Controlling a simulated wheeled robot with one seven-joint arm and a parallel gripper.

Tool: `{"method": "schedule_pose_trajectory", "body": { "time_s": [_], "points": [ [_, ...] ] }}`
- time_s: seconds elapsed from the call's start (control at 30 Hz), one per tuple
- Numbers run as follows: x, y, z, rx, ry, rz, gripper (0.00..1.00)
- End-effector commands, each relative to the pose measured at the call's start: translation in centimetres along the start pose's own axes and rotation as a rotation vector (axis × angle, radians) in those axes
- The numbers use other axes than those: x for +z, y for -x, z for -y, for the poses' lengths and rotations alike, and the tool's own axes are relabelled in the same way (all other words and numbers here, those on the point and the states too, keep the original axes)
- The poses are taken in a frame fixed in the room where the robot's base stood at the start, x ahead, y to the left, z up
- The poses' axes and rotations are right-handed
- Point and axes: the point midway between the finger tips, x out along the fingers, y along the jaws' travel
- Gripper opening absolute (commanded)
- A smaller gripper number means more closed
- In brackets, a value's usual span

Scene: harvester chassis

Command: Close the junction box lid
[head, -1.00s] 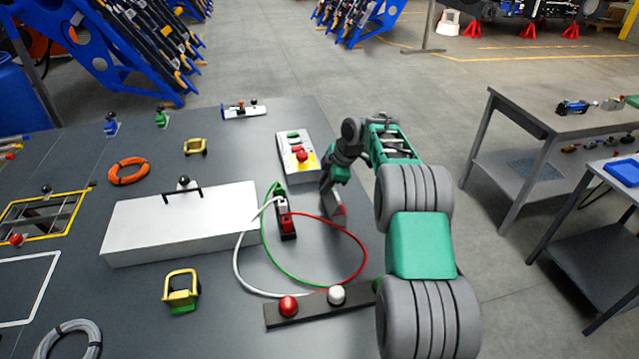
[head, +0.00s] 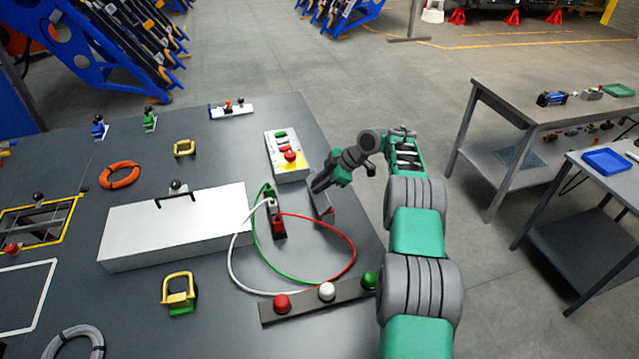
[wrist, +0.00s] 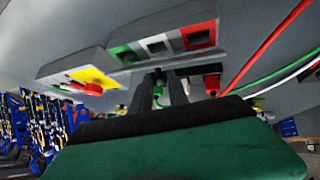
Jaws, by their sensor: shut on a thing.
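The junction box (head: 279,226) stands on the grey table, with red, white and green wires at it. Its grey lid (head: 325,211) stands open on the box's right, with a red patch near its lower end. In the wrist view the lid (wrist: 128,62) shows green, grey and red square frames around dark openings. My gripper (head: 318,186) is at the lid's upper edge. In the wrist view my gripper (wrist: 160,85) is shut at the middle of the lid's edge. The exact contact is partly hidden.
A button box (head: 287,158) with a red button sits just behind. A long white box (head: 175,232) is to the left. Looped wires (head: 340,235) lie in front, near a dark strip (head: 305,306) with red, white and green knobs. The table's right edge is close.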

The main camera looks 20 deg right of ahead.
Motion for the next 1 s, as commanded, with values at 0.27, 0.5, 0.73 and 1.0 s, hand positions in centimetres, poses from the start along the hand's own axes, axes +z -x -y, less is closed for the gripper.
{"method": "schedule_pose_trajectory", "body": {
  "time_s": [0.27, 0.5, 0.73, 1.0],
  "points": [
    [0.0, -0.2, 0.2, -0.005, -0.001, 0.0, 0.33],
    [0.1, -0.1, 0.1, -0.002, -0.001, 0.0, 0.43],
    [0.2, 0.9, 0.0, 0.001, 0.0, 0.002, 0.43],
    [0.1, 6.4, -0.1, 0.001, 0.0, 0.001, 0.43]
  ]
}}
